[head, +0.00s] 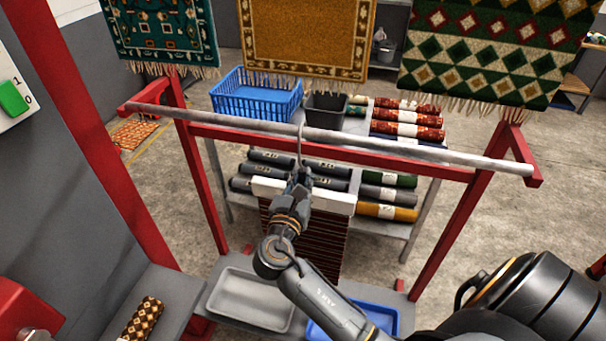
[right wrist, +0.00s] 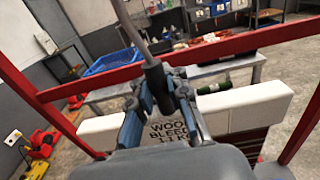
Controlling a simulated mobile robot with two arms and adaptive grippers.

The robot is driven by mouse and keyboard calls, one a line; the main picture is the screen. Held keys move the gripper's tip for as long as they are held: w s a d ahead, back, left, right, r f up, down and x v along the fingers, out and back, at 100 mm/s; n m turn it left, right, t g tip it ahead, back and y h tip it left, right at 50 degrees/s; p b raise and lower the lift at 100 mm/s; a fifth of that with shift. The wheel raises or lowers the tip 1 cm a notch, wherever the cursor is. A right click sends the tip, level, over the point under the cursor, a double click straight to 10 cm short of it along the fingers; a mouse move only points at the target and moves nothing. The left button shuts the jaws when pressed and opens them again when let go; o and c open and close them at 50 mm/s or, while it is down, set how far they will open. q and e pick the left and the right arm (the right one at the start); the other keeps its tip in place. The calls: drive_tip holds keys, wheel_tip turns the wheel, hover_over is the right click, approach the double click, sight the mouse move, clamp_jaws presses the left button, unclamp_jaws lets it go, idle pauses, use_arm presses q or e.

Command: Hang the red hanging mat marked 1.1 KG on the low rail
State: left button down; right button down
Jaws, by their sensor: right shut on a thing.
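The red hanging mat (head: 330,255) shows as dark red and striped, hanging below a white bar (head: 335,199). The bar (right wrist: 246,105) also shows in the right wrist view, with black lettering that reads partly "WOO", "BLEED" and "1.1". My right gripper (head: 299,178) is shut on the hanger's stem (right wrist: 154,75), just above the bar. The thin grey hook (head: 300,147) rises from the gripper to the low rail (head: 420,151), a grey bar on a red frame. I cannot tell whether the hook's tip is over the rail or only in front of it. My left gripper is out of view.
A red crossbeam (head: 235,134) runs just below the rail. Behind stands a rack with a blue basket (head: 256,95), a dark bin (head: 326,111) and rolled rugs (head: 388,196). Low down are a grey tray (head: 248,300) and a blue tray (head: 376,313). Patterned rugs hang beyond.

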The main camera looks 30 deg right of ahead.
drive_tip(key=shift+f, duration=0.15)
drive_tip(key=c, duration=1.2)
unclamp_jaws()
drive_tip(key=shift+s+a+f, duration=0.1)
drive_tip(key=shift+f, duration=0.05)
drive_tip(key=v, duration=1.2)
